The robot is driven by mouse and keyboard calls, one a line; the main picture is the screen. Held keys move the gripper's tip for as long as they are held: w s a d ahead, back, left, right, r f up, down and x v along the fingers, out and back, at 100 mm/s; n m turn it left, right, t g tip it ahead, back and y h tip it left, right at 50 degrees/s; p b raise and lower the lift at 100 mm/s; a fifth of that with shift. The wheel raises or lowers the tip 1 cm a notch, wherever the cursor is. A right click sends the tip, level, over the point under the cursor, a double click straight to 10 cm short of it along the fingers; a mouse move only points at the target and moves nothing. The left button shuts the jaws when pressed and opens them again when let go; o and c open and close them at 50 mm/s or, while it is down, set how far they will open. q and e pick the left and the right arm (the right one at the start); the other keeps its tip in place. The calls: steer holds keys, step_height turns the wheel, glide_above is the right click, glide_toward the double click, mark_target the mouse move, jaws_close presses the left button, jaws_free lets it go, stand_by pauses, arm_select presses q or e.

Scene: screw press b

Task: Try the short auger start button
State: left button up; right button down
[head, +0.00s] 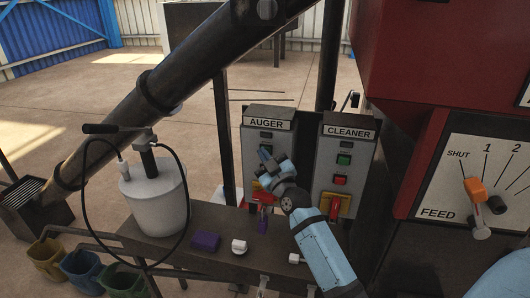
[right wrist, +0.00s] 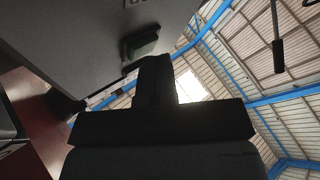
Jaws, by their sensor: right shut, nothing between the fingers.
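The grey AUGER box (head: 251,143) stands upright behind the bench, with its name plate at the top. My right gripper (head: 265,155) is at the front of this box and covers much of its middle. A green button (right wrist: 143,43) shows on a grey panel in the right wrist view. The shut, empty fingers (right wrist: 156,60) point up close beside it. I cannot tell whether they touch it. In the head view the auger's green button is hidden by the gripper. A red switch handle (head: 264,197) shows low on the AUGER box. My left gripper is not in view.
The CLEANER box (head: 359,150) stands right of the AUGER box, with green (head: 344,160) and red (head: 340,180) buttons. A white pot (head: 155,205) and a purple block (head: 206,241) are on the bench. A red machine with a FEED dial (head: 460,165) is at right.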

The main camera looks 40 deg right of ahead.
stand_by(0.3)
steer(key=shift+s+a+p, duration=0.45)
steer(key=shift+s+a, duration=0.15)
steer(key=shift+a, duration=0.05)
steer(key=s+a+p, duration=0.1)
steer(key=a, duration=0.1)
steer(key=s+a+p, duration=0.1)
steer(key=s+a, duration=0.1)
steer(key=shift+s, duration=0.1)
steer(key=shift+d, duration=0.1)
stand_by(0.8)
